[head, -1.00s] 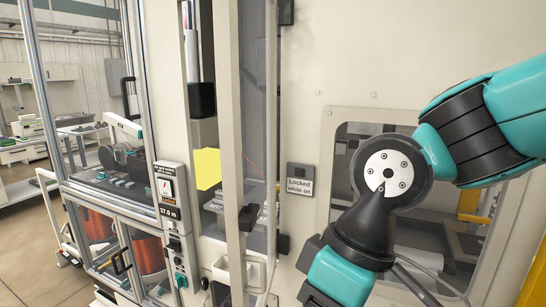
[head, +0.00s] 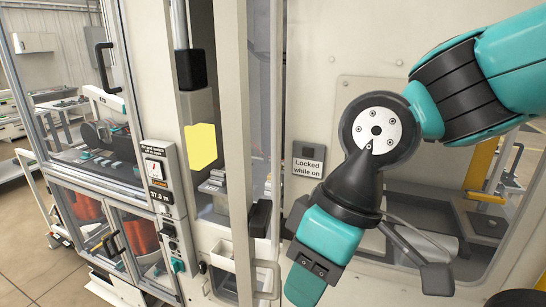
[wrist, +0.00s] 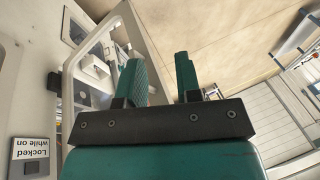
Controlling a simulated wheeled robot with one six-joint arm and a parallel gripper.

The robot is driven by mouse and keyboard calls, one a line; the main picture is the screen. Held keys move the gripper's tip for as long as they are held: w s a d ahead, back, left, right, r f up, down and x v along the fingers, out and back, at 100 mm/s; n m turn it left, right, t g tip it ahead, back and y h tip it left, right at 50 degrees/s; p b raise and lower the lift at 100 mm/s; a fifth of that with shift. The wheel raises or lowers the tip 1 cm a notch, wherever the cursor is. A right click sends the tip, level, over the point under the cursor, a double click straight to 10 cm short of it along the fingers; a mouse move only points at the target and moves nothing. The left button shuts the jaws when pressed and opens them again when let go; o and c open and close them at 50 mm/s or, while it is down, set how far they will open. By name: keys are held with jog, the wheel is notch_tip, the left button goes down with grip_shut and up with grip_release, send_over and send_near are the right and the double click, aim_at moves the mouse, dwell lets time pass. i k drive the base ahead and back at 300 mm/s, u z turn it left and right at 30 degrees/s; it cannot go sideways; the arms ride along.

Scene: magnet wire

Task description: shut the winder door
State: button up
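The winder door (head: 234,120) is a tall pale-framed glazed panel in the middle of the head view. It stands open and steeply angled to me, with the cabinet interior visible to its left. A dark block (head: 260,218) and a pale looped handle (head: 266,280) show low on it. My gripper (wrist: 157,62) shows two teal fingers spread apart with nothing between them in the wrist view. In the head view my wrist hangs to the right of the door, apart from it; the fingertips are hidden there.
A "Locked while on" sign (head: 308,160) is on the cabinet front right of the door; it also shows in the wrist view (wrist: 31,150). A yellow block (head: 201,146) is inside the cabinet. A control panel (head: 160,180) and glazed cabinet with copper coils stand left.

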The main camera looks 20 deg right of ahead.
aim_at(230, 16)
jog(key=u, duration=0.15)
jog(key=k, duration=0.85)
jog(key=z, duration=0.35)
jog(key=i, duration=0.5)
jog(key=z, duration=0.05)
